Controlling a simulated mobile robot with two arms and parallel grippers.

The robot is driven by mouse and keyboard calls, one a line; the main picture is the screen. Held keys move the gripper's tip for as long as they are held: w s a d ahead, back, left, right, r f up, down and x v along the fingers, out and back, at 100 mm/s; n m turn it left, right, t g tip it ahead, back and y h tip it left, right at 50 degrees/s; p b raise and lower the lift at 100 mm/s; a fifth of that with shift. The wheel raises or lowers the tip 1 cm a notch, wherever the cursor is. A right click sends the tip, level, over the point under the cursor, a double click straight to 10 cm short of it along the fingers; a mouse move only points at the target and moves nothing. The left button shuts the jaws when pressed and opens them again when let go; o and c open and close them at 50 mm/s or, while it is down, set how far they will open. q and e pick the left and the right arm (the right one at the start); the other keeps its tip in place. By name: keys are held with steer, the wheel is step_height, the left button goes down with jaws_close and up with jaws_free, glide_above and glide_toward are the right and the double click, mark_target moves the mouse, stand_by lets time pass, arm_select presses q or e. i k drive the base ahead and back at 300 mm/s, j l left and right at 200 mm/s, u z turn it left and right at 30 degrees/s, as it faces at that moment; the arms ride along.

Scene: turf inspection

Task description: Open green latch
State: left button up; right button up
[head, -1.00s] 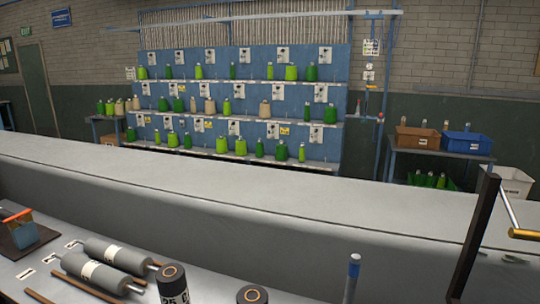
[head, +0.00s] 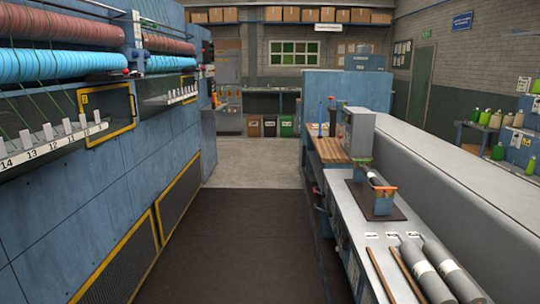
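I cannot make out a green latch for certain in the head view. A small green spot (head: 363,161) shows at the back of a blue fixture (head: 384,206), which stands on a dark plate on the right-hand bench and has an orange bar on top. It is too small to tell what the spot is. Yellow-framed mesh panels (head: 125,270) are low on the blue machine (head: 60,212) at left, and a yellow-framed window (head: 106,114) is higher up. Neither of my grippers is in view.
A dark mat (head: 222,245) forms a clear aisle between the machine and the grey bench (head: 375,246). Grey rollers (head: 450,272) and brown rods (head: 402,272) lie on the bench. A grey box (head: 356,132) stands further back. Bins (head: 270,127) line the far wall.

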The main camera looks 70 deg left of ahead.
mark_target(361, 161)
steer(key=u, duration=1.7)
steer(key=i+j, duration=0.25)
steer(key=i, duration=0.25)
steer(key=i+j, duration=0.25)
steer(key=i, duration=0.25)
steer(key=i+j, duration=0.25)
steer(key=i, duration=0.25)
steer(key=i+j, duration=0.25)
steer(key=i, duration=0.25)
steer(key=i+j, duration=0.2)
steer(key=i, duration=0.35)
steer(key=i+j, duration=0.25)
steer(key=i, duration=0.25)
steer(key=z, duration=0.05)
